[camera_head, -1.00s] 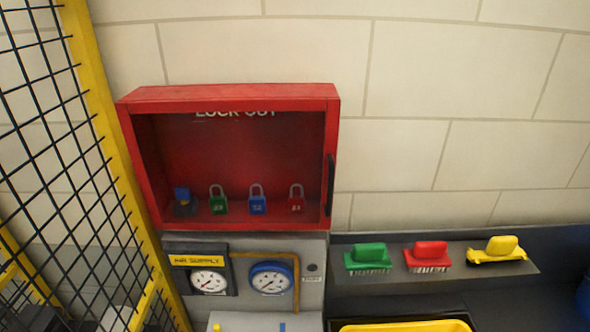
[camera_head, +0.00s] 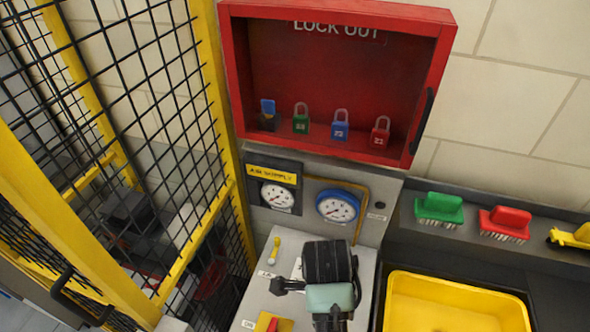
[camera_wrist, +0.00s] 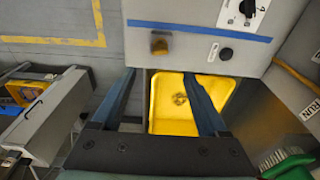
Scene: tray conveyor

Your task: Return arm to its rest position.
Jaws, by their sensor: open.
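My gripper (camera_wrist: 160,75) shows in the wrist view with its two dark blue fingers spread apart. Nothing is held between them. The yellow basin (camera_wrist: 157,122) lies beyond the fingers. In the head view my arm (camera_head: 330,270) rises at the bottom middle, with a black joint and a pale green part, in front of the grey panel. My fingertips cannot be made out there.
A red lockout box (camera_head: 440,60) with several padlocks hangs above two gauges (camera_head: 338,207). A yellow mesh fence (camera_head: 212,90) stands left. A yellow basin (camera_head: 450,300) and a shelf with green (camera_head: 438,207), red (camera_head: 504,222) and yellow brushes (camera_head: 572,236) are right.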

